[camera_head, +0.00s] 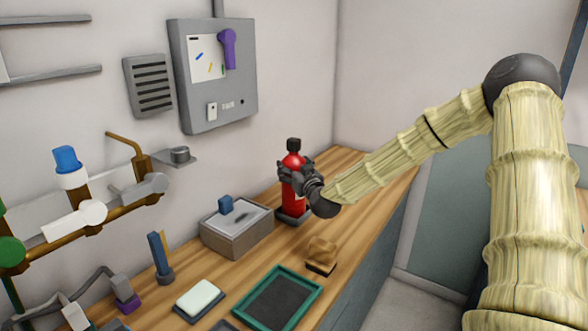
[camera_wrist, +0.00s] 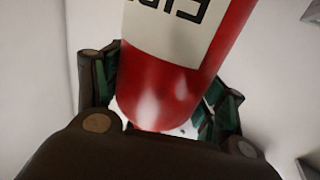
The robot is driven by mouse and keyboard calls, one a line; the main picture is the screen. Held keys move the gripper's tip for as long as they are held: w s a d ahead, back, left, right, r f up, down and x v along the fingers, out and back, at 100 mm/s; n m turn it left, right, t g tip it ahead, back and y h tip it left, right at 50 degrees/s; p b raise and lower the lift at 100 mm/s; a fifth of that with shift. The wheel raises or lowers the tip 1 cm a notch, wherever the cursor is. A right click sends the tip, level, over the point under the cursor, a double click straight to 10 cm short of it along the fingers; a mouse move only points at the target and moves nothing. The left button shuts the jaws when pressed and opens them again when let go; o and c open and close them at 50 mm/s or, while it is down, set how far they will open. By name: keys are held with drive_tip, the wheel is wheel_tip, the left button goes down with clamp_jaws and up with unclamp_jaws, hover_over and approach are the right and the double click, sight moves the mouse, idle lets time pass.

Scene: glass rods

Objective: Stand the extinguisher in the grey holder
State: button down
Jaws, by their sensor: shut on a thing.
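The red extinguisher (camera_head: 295,204) with a black top is upright near the back corner of the wooden counter. My gripper (camera_head: 298,178) is shut around its upper body from the right. In the wrist view the extinguisher (camera_wrist: 165,85) fills the space between the fingers (camera_wrist: 160,110), and its pale label with dark letters shows. The dark grey holder (camera_head: 305,217) is directly under the extinguisher. The extinguisher's lower end meets the holder in the picture; I cannot tell whether it rests on the holder's floor or hangs just above it.
A grey box (camera_head: 236,236) with a blue knob stands left of the holder. A brush (camera_head: 321,257) and a green-rimmed tray (camera_head: 268,300) lie nearer. A soap-like white block (camera_head: 198,299) is front left. Pipes (camera_head: 95,215) and a grey wall cabinet (camera_head: 215,85) are on the wall.

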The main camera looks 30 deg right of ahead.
drive_tip(key=shift+f+b, duration=0.35)
drive_tip(key=shift+f, duration=0.1)
idle(0.5)
drive_tip(key=shift+c, duration=2.2)
unclamp_jaws()
drive_tip(key=shift+a, duration=0.1)
drive_tip(key=s+a+p, duration=0.2)
drive_tip(key=s+p, duration=0.1)
drive_tip(key=s, duration=0.8)
drive_tip(key=shift+f, duration=0.15)
